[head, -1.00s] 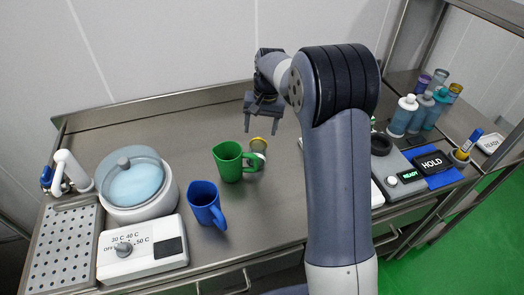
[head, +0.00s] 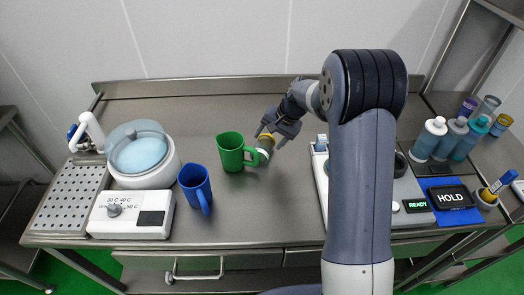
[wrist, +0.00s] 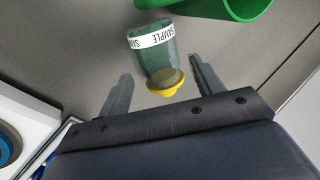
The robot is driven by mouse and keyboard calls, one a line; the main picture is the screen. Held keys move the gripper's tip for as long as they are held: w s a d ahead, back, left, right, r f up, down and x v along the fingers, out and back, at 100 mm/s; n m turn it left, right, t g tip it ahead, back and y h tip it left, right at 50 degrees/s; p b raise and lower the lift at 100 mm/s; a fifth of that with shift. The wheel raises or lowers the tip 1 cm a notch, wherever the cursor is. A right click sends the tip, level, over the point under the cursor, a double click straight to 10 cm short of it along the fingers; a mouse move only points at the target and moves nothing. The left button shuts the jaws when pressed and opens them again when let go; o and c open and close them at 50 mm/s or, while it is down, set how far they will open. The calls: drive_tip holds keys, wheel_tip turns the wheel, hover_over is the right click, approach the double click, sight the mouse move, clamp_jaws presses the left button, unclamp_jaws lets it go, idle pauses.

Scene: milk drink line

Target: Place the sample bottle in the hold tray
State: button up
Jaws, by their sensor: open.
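The sample bottle (head: 265,146) stands on the steel counter beside the green mug. In the wrist view the bottle (wrist: 150,45) is greenish and clear, with a white SAMPLE band and a yellow cap. My gripper (head: 274,139) is open, low over the bottle. In the wrist view my gripper's fingers (wrist: 160,76) lie on either side of the yellow cap, with visible gaps, not gripping it. A blue area (head: 450,217) with a black HOLD sign (head: 450,197) lies at the right; I take it as the hold tray. Its surface is partly hidden by the sign.
The green mug (head: 230,152) stands close left of the bottle. A blue mug (head: 195,186), a lidded bath (head: 142,160) and a dial box (head: 130,214) are further left. My arm crosses before a READY device (head: 416,205). Several bottles (head: 428,138) stand back right.

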sight(266, 145)
drive_tip(key=shift+p+x, duration=0.85)
drive_tip(key=shift+x, duration=1.9)
drive_tip(key=shift+s+d, duration=0.1)
drive_tip(key=shift+s, duration=0.05)
drive_tip(key=c, duration=0.9)
drive_tip(key=shift+o, duration=0.2)
drive_tip(key=shift+r, duration=0.15)
wheel_tip(266, 145, up, 18)
drive_tip(key=shift+f+b, duration=0.15)
drive_tip(key=shift+b, duration=0.8)
